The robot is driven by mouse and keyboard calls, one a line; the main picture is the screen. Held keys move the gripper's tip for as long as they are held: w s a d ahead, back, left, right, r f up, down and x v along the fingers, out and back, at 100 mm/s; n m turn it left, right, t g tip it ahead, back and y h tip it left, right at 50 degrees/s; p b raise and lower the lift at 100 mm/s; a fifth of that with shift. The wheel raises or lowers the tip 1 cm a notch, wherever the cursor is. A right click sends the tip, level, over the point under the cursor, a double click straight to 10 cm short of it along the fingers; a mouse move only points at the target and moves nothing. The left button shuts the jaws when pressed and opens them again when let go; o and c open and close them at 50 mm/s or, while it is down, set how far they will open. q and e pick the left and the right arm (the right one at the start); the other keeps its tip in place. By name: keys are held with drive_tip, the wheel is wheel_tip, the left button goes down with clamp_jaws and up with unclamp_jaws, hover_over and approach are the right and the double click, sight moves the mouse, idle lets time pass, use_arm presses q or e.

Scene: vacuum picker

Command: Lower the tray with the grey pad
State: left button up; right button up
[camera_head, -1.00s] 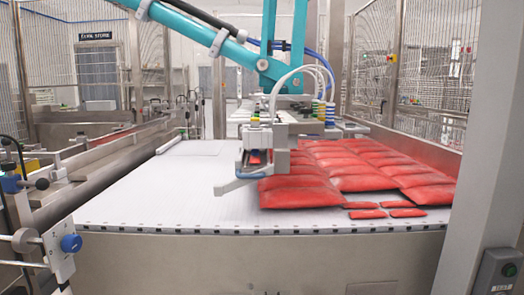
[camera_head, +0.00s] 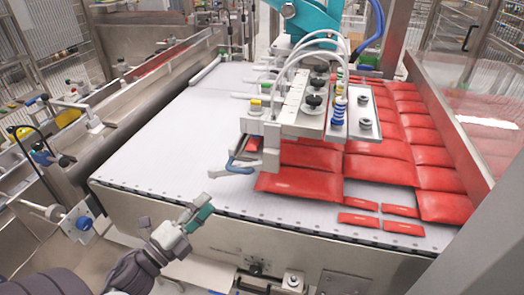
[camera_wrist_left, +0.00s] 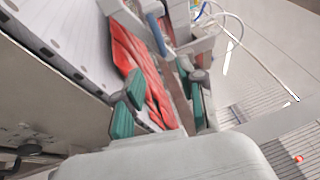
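I cannot tell for sure which part is the tray with the grey pad. A flat metal plate (camera_head: 362,133) with round grey pieces on it sits on the right side of the vacuum picker head (camera_head: 303,112), above the red packs. My left gripper (camera_head: 198,213) is in front of the conveyor's front edge, left of the picker and apart from it. In the left wrist view its two teal-tipped fingers (camera_wrist_left: 163,108) are spread with nothing gripped between them; red packs show beyond. My right gripper is not in view.
Red packs (camera_head: 298,185) lie in rows on the right of the white conveyor (camera_head: 190,135), with several small red packets (camera_head: 358,219) at its front edge. The conveyor's left half is clear. A metal side wall (camera_head: 430,115) bounds the right.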

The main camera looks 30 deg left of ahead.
sight(239, 171)
use_arm(q)
drive_tip(key=p+x, duration=0.4)
drive_tip(key=x, duration=0.9)
drive_tip(key=shift+w, duration=0.2)
clamp_jaws()
